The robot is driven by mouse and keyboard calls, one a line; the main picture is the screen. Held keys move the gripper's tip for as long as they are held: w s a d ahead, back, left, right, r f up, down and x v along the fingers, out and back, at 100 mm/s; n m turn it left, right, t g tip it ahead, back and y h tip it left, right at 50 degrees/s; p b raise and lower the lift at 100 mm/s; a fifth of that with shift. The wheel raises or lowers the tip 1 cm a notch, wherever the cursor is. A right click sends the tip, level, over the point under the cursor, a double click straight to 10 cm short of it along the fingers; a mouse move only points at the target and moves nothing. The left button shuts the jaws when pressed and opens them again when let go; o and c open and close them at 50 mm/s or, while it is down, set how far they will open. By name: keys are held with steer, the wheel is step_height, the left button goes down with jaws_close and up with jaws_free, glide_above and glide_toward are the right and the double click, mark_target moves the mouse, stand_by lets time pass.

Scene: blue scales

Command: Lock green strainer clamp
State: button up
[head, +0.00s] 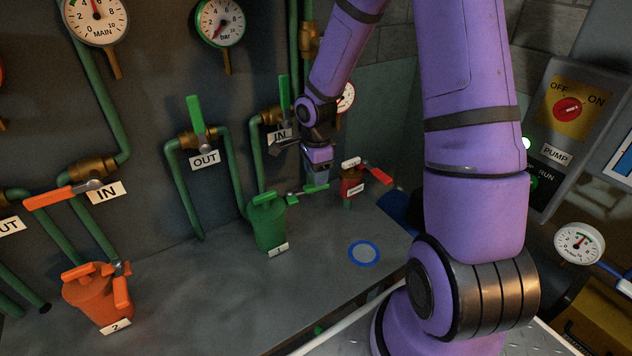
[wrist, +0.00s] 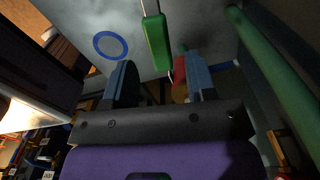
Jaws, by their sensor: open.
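The green strainer (head: 268,225), labelled 1, stands on the grey bench in the head view. Its green clamp lever (head: 308,190) sticks out to the right, roughly level. My gripper (head: 317,173) is just above the lever, pointing down. In the wrist view my gripper (wrist: 160,64) is open and empty, its two blue-grey fingers well apart. The green lever (wrist: 156,42) shows ahead of the gap between the fingers, and I see no contact. The strainer body is not clear in the wrist view.
A red valve (head: 352,186) with a red lever stands close right of my gripper. Green pipes and the IN valve (head: 272,115) are behind it. A blue ring (head: 364,253) marks bare bench in front. The orange strainer (head: 98,296), labelled 2, is at far left.

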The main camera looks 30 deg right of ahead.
mark_target(309, 191)
steer(key=shift+f, duration=1.65)
steer(key=shift+c, duration=0.5)
jaws_close()
